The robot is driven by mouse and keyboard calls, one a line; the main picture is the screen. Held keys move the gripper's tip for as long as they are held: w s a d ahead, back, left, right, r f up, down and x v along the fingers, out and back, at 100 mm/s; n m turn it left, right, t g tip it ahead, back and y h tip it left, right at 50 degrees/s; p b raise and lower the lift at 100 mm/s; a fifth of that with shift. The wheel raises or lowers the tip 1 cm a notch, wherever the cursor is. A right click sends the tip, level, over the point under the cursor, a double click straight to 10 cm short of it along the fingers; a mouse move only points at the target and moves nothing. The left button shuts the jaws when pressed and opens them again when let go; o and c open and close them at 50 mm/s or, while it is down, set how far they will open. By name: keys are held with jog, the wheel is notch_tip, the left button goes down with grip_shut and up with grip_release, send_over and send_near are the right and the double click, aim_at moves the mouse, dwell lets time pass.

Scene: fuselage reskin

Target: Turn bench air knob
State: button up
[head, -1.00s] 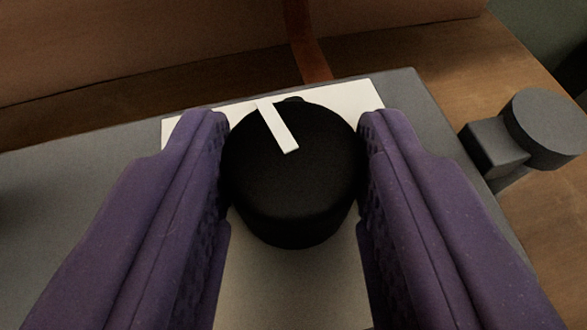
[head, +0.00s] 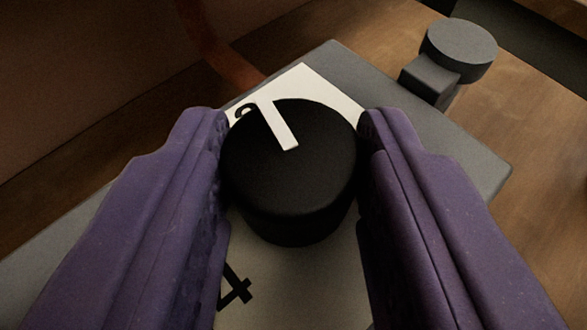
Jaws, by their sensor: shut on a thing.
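The bench air knob (head: 290,190) is a black round knob with a white pointer line (head: 278,124) on its top. It stands on a white dial plate (head: 318,86) in the middle of the head view. My gripper (head: 292,165) has two purple fingers, one on each side of the knob, shut on it. The pointer line runs toward the upper left in the picture. A partly covered black mark (head: 245,108) shows just beyond the pointer's end, and a black "4" (head: 235,288) shows on the plate at lower left.
The plate sits on a grey box (head: 465,150) on a brown wooden surface (head: 535,110). A grey block with a round disc (head: 459,50) sticks out from the box's edge at upper right. A reddish-brown strip (head: 228,52) lies behind.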

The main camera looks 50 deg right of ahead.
dwell(0.4)
jog(key=o, duration=1.1)
jog(key=shift+c, duration=0.2)
jog(key=shift+a, duration=0.1)
jog(key=p+v, duration=0.2)
jog(key=v, duration=0.5)
jog(key=shift+s+a+r, duration=0.15)
jog(key=shift+a, duration=0.1)
